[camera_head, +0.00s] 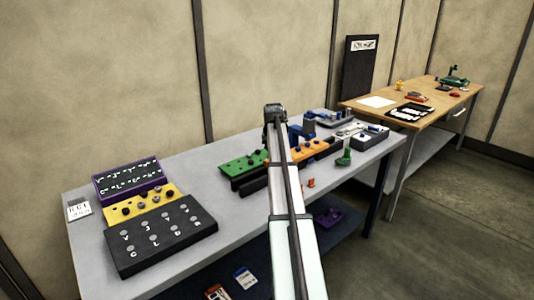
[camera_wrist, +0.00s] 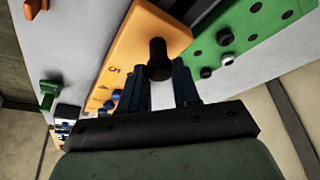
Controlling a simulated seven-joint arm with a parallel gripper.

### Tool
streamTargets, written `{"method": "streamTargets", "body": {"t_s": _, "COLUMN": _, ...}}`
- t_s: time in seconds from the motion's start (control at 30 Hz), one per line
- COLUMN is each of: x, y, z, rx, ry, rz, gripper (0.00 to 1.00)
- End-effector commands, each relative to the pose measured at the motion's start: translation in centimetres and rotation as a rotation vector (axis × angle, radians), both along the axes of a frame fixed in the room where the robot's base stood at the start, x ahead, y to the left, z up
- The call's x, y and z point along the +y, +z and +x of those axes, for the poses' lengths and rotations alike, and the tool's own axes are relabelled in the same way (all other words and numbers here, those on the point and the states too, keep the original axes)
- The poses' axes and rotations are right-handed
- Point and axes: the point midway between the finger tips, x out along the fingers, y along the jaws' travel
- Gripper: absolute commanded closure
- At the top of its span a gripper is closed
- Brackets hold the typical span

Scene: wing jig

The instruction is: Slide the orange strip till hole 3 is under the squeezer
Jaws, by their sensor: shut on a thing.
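The orange strip (camera_head: 316,148) lies in a dark rail on the grey bench, right of my arm in the head view. In the wrist view the orange strip (camera_wrist: 130,45) shows printed numbers, 5 and 4 readable, with blue pegs along it. A black knob (camera_wrist: 158,52) stands at its near end. My gripper (camera_wrist: 160,85) is shut on this knob, one blue finger on each side. A blue upright device (camera_head: 304,130), which looks like the squeezer, stands behind the strip. My arm hides the gripper in the head view. I cannot tell which hole is under the squeezer.
A green stand (camera_head: 345,157) is at right. Black (camera_head: 160,235), yellow (camera_head: 140,207) and purple (camera_head: 128,182) trays fill the bench's left end. A wooden table (camera_head: 390,110) stands beyond.

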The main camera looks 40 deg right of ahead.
Motion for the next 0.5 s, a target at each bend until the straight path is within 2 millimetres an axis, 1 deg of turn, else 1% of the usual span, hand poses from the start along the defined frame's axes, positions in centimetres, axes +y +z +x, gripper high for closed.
{"method": "streamTargets", "body": {"t_s": 0.2, "x": 0.08, "y": 0.03, "z": 0.02, "rx": -0.002, "ry": 0.002, "rz": 0.000, "gripper": 1.00}}
{"method": "streamTargets", "body": {"t_s": 0.23, "x": 0.09, "y": 0.02, "z": 0.02, "rx": -0.002, "ry": 0.002, "rz": 0.000, "gripper": 0.68}}
{"method": "streamTargets", "body": {"t_s": 0.4, "x": 0.11, "y": 0.01, "z": 0.01, "rx": -0.002, "ry": 0.002, "rz": 0.000, "gripper": 0.52}}
{"method": "streamTargets", "body": {"t_s": 0.5, "x": 0.13, "y": 0.01, "z": 0.01, "rx": -0.002, "ry": 0.002, "rz": 0.000, "gripper": 0.44}}
